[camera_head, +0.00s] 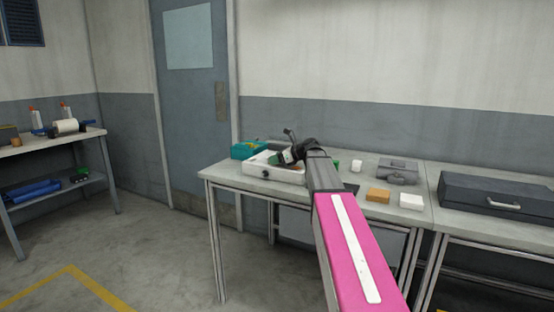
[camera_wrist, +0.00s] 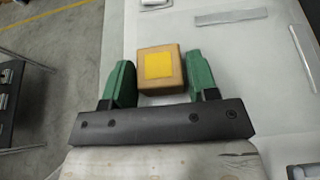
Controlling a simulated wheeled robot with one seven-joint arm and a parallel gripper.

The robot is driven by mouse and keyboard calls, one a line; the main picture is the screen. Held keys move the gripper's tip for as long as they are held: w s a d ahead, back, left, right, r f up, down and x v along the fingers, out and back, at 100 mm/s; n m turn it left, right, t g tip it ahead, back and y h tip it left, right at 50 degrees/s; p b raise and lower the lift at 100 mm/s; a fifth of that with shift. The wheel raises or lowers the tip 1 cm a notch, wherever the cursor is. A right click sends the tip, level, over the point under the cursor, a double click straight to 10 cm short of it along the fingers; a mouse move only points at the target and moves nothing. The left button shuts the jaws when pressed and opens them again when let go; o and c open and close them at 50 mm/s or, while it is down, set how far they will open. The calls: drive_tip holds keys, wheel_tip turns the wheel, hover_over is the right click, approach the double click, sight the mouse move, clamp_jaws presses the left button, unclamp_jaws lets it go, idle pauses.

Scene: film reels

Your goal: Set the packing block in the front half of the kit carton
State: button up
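The packing block is a small tan block (camera_wrist: 172,88) with a yellow square on its top face. In the head view my gripper (camera_head: 283,158) is over the open white carton (camera_head: 272,175) at the left of the table. The block is not clear in that view. How high it is above the carton floor cannot be told.
A teal box (camera_head: 244,152) stands behind the carton. To the right on the table (camera_head: 340,181) are an orange-tan block (camera_head: 378,195), a white block (camera_head: 411,201), a small white cylinder (camera_head: 357,165) and a grey case (camera_head: 398,171). A dark case (camera_head: 495,197) lies farther right.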

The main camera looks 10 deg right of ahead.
drive_tip(key=shift+o, duration=0.9)
